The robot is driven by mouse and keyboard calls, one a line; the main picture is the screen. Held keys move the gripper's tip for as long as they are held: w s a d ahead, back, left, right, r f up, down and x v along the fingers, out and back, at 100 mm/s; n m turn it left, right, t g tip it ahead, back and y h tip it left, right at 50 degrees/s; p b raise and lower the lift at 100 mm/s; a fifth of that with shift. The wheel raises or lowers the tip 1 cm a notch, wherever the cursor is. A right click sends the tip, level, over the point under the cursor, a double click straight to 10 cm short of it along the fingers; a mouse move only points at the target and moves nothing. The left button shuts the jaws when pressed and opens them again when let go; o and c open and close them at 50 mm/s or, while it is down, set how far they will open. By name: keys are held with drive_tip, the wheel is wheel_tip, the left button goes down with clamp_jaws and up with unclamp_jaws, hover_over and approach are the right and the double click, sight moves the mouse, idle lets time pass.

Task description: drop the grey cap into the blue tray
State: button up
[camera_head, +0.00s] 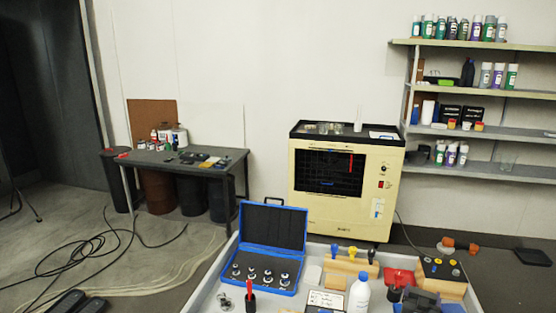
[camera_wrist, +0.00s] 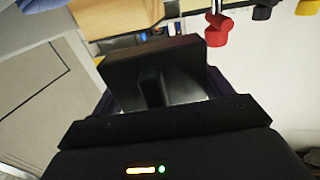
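No grey cap can be picked out with certainty. A small pale grey piece (camera_head: 313,273) lies right of the blue case in the head view, but its shape is too small to tell. The open blue case (camera_head: 240,272), the clearest blue container, holds several metal pieces in its lower half; its lid stands up behind. My gripper (camera_wrist: 155,88) shows in the wrist view as dark parts in the middle and bottom. Its fingers are hard to separate, and no held object is clear. I cannot make it out in the head view.
The pale worktop holds a white bottle (camera_head: 358,294), a wooden block (camera_head: 345,267) with coloured knobs, and a dark bin (camera_head: 420,300) crowded at the right. A cream oven (camera_head: 335,215) stands behind. In the wrist view, a red-ended part (camera_wrist: 217,28) is close above my gripper.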

drive_tip(key=o, duration=0.4)
drive_tip(key=shift+o, duration=0.2)
drive_tip(key=shift+r, duration=0.15)
wheel_tip(320, 180, up, 10)
drive_tip(key=shift+f+b, duration=0.15)
drive_tip(key=shift+b, duration=0.8)
